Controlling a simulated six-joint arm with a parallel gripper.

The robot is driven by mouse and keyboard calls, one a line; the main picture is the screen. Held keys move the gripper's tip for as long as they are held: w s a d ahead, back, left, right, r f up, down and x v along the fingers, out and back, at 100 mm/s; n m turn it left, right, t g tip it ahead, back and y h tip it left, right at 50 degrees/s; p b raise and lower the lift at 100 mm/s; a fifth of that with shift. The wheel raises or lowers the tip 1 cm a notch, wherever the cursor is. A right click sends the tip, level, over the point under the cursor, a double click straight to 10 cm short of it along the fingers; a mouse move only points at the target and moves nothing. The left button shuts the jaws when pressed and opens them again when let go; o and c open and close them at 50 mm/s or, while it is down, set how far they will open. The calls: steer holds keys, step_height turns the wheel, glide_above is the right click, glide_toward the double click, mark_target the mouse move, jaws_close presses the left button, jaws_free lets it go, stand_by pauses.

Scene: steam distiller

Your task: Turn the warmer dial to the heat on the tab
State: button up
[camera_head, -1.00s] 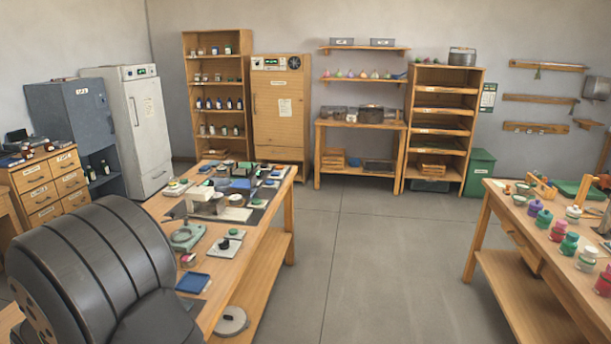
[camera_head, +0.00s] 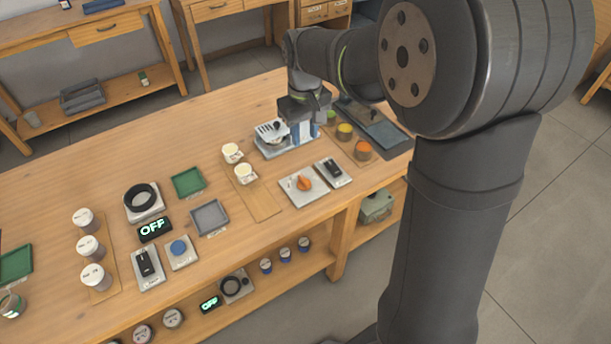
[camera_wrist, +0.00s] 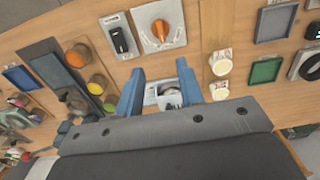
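An orange dial (camera_head: 304,183) sits on a pale square plate (camera_head: 296,197) near the bench's front edge. The wrist view also shows the orange dial (camera_wrist: 160,28), ahead of the fingers. A blue dial (camera_head: 178,247) sits on another plate further left. No label says which dial is the warmer's, and I cannot make out a heat tab. My gripper (camera_head: 300,132) is low over the bench, behind the orange dial, beside a white tray with a metal strainer (camera_head: 270,131). In the wrist view the blue fingers (camera_wrist: 160,70) are apart, with the strainer beyond the gap and nothing gripped.
A black switch (camera_head: 333,171) stands right beside the orange dial's plate. Pale-lidded jars (camera_head: 244,172) stand left of my gripper, and yellow and orange jars (camera_head: 363,149) right. Displays (camera_head: 154,229) read OFF.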

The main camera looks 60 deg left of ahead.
mark_target(305, 180)
step_height(305, 180, down, 17)
steer(key=shift+r, duration=0.1)
stand_by(0.3)
jaws_close()
